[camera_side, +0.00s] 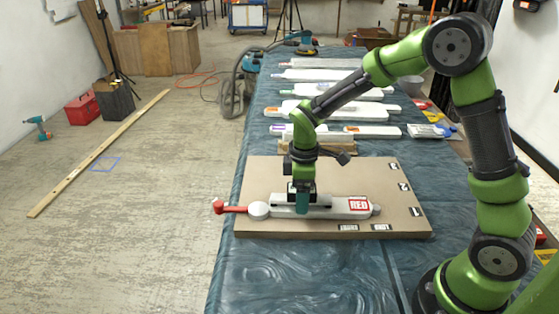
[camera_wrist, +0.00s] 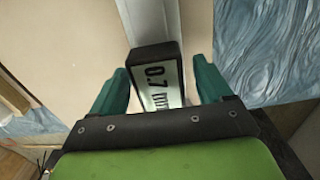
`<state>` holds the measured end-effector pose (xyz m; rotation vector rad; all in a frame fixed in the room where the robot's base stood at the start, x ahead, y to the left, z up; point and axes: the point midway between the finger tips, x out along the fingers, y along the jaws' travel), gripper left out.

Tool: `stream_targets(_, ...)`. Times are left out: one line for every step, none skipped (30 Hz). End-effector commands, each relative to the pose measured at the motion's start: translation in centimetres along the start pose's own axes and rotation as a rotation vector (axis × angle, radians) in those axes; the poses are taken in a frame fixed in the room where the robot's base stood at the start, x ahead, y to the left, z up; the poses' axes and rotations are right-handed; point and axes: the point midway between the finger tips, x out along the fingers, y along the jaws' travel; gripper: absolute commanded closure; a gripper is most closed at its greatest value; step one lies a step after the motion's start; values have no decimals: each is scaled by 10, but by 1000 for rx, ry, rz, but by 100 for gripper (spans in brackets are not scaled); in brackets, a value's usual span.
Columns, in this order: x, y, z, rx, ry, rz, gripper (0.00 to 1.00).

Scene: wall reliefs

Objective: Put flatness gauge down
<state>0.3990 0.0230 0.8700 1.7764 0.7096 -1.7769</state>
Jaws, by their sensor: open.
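The flatness gauge (camera_wrist: 158,82) shows in the wrist view as a black-framed block with a display reading "0.7 mm". It sits between the two teal fingers of my gripper (camera_side: 302,204), which are open with a gap beside it. In the side view, my gripper points down over a long white piece (camera_side: 340,206) with a "RED" label and a red-tipped left end (camera_side: 230,208). The gauge is mostly hidden by my fingers there. The white piece lies on a brown board (camera_side: 260,178).
The board lies on a blue swirled table (camera_side: 290,275). Several similar long white pieces (camera_side: 330,90) lie in rows farther back. Small label tiles (camera_side: 382,227) lie along the board's front and right edges. The table front is clear.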

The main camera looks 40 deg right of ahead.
Motion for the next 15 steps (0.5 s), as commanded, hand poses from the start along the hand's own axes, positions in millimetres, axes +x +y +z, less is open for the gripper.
stream_targets(-1, 0, 0, 0, 1, 1, 21)
stream_targets(-3, 0, 0, 0, 1, 1, 21)
stream_targets(-6, 0, 0, 0, 2, 1, 21)
stream_targets(-9, 0, -1, 0, 3, 2, 21)
stream_targets(-12, 1, -1, 0, 4, 3, 21)
stream_targets(-18, 1, -1, 1, 4, 3, 21)
stream_targets(-24, 1, -1, 1, 5, 3, 21)
stream_targets(-30, 1, -1, 1, 5, 4, 21)
stream_targets(-39, 1, -1, 0, 5, 4, 21)
stream_targets(-46, 1, -1, 1, 6, 5, 21)
stream_targets(-52, 1, -1, 1, 6, 5, 21)
stream_targets(-62, 1, -1, 1, 5, 5, 21)
stream_targets(-68, 1, -1, 0, 6, 5, 21)
stream_targets(-74, 1, -1, 1, 5, 4, 21)
stream_targets(-83, 1, -1, 1, 5, 4, 21)
